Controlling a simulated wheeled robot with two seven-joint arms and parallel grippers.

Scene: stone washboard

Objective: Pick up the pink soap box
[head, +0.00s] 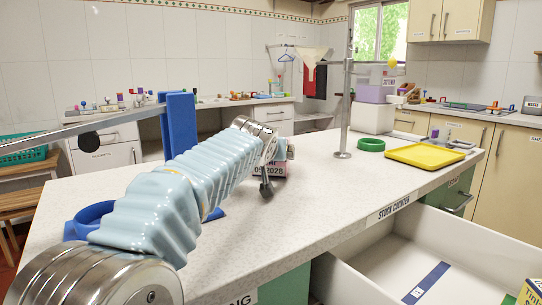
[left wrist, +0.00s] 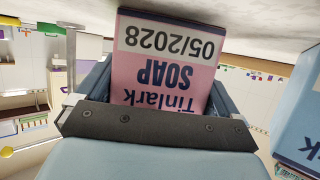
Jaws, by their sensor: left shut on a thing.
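The pink soap box (left wrist: 165,62) fills the middle of the left wrist view, upside down there, with "Tinlark SOAP" and a white "05/2028" band. My left gripper (left wrist: 160,85) is shut on it, one finger along each side. In the head view the soap box (head: 271,170) shows only in part, beyond my light blue sleeved left arm, with its date label towards me. My left gripper (head: 266,187) is mostly hidden there by the arm. I cannot tell whether the box touches the counter. My right gripper is not in view.
A light blue box (left wrist: 300,115) stands close beside the held box in the wrist view. A drawer (head: 400,255) stands open at front right. The counter's middle is clear.

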